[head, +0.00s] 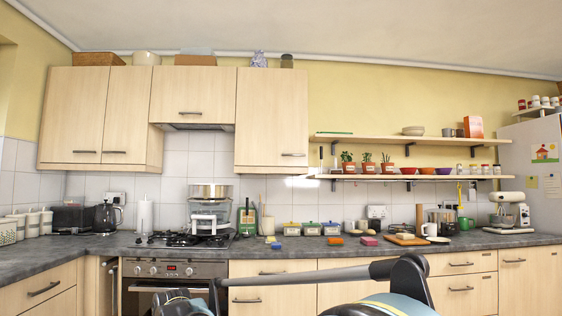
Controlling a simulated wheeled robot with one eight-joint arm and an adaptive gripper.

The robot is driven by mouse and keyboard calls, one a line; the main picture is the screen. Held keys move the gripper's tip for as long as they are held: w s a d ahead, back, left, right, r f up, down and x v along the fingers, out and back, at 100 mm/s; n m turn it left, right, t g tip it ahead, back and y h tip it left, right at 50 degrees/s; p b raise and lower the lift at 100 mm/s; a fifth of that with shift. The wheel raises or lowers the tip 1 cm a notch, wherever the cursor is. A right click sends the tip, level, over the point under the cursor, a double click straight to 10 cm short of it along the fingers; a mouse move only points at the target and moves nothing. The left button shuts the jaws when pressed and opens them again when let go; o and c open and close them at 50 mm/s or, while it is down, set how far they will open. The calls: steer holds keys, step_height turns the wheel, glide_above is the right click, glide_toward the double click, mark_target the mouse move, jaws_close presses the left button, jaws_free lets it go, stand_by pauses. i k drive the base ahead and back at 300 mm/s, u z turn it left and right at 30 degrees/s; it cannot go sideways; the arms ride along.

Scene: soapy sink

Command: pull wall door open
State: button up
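The wall doors are pale wood and all look shut. The left wall cabinet has two doors side by side, a left door (75,110) and a right door (126,112), each with a dark bar handle near its bottom edge. A shorter wall door (192,95) is above the cooker hood, with its handle (189,113) low in the middle. A single tall wall door (271,115) is to the right, with its handle (293,154) at the lower right. Parts of my arm cross the bottom of the view, well below these doors. I cannot make out my gripper's fingers.
The dark worktop (110,246) runs below, with a hob (183,240), a clear-topped appliance (209,205), a kettle (106,216) and several jars. Open shelves (380,140) with potted plants and bowls adjoin the right wall door. Boxes (98,59) stand on the cabinets.

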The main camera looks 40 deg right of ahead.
mark_target(272, 115)
steer(key=z, duration=0.3)
steer(key=i, duration=1.1)
steer(key=z, duration=0.95)
steer(key=i, duration=0.6)
steer(key=z, duration=0.4)
